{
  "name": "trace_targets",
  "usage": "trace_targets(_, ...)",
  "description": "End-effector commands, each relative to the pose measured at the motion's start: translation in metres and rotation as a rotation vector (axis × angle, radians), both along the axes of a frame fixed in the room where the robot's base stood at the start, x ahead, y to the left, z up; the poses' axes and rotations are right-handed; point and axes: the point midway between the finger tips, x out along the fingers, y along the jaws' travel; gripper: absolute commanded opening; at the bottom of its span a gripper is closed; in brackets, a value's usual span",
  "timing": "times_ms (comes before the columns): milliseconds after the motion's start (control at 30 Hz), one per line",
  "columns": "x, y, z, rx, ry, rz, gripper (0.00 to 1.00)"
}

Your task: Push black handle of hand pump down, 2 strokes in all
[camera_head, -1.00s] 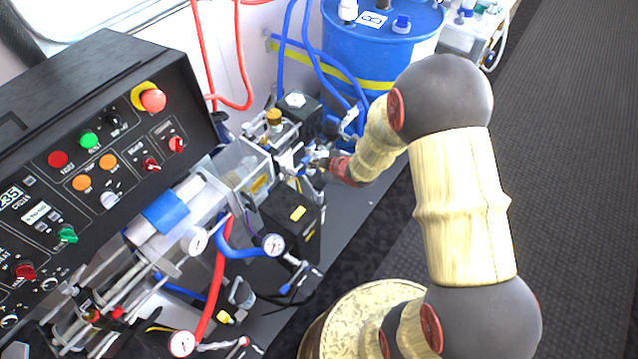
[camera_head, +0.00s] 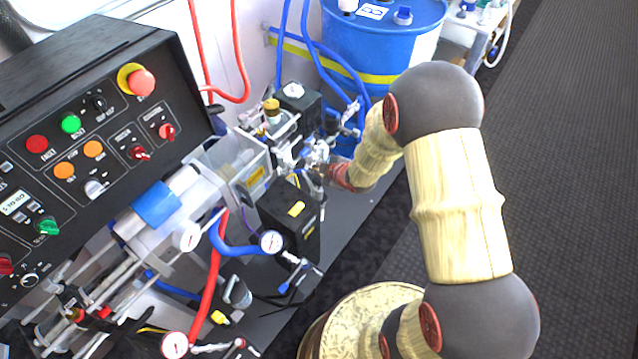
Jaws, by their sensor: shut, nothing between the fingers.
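My arm reaches in from the lower right, and my gripper (camera_head: 318,166) is at the proportioner's far end, among small metal fittings (camera_head: 318,150). It is small in the picture and partly lost against the fittings; its fingers look closed, with nothing seen held. I cannot clearly pick out the hand pump or its black handle; they may be hidden by or mixed in with the fittings and my wrist. Whether my gripper touches anything there cannot be told.
A black control panel (camera_head: 110,130) with coloured buttons fills the left. A clear-sided housing (camera_head: 232,160), a black box (camera_head: 290,215), gauges (camera_head: 271,243) and hoses crowd the middle. A blue drum (camera_head: 385,45) stands behind. Dark floor (camera_head: 570,200) is open at right.

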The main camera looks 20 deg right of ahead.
Motion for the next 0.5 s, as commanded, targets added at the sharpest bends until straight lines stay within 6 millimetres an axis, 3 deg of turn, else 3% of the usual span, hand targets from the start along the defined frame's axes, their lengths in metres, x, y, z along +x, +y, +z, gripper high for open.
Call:
trace_targets(33,0.0,0.0,-0.011,0.0,0.0,0.0,0.0)
trace_targets(167,0.0,0.0,-0.021,0.0,0.0,0.0,0.0)
trace_targets(500,0.0,0.0,-0.022,-0.001,0.0,0.001,0.0)
